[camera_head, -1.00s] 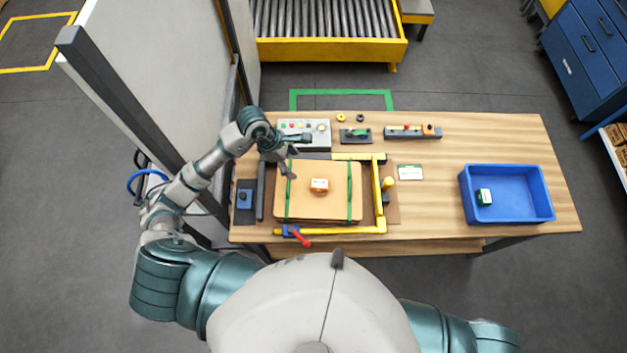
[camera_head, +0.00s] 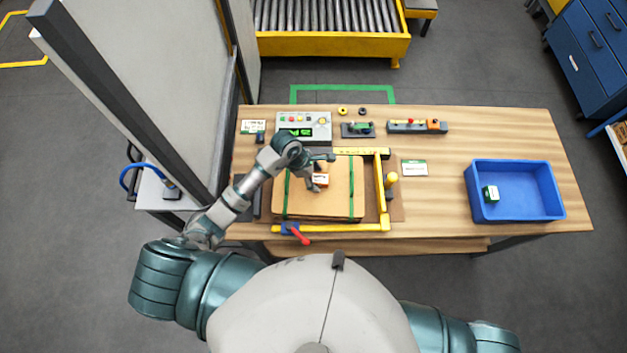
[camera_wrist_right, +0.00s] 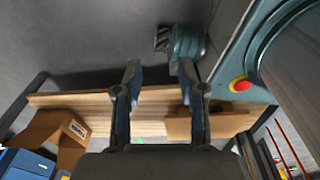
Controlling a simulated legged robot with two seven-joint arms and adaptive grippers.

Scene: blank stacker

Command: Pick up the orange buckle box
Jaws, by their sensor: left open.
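The small orange buckle box (camera_head: 321,181), with a white label, lies on the tan board stack (camera_head: 305,207) bound by two green straps. My left gripper (camera_head: 318,177) is open at the box, its fingers reaching over and beside it. They partly hide the box, and I cannot tell whether they touch it. My right gripper (camera_wrist_right: 160,78) is open and empty in the right wrist view, away from the box.
A yellow frame (camera_head: 384,205) borders the stack, with a red handle (camera_head: 300,236) in front. A blue bin (camera_head: 519,215) at right holds a green box (camera_head: 490,194). A control panel (camera_head: 304,125) stands behind.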

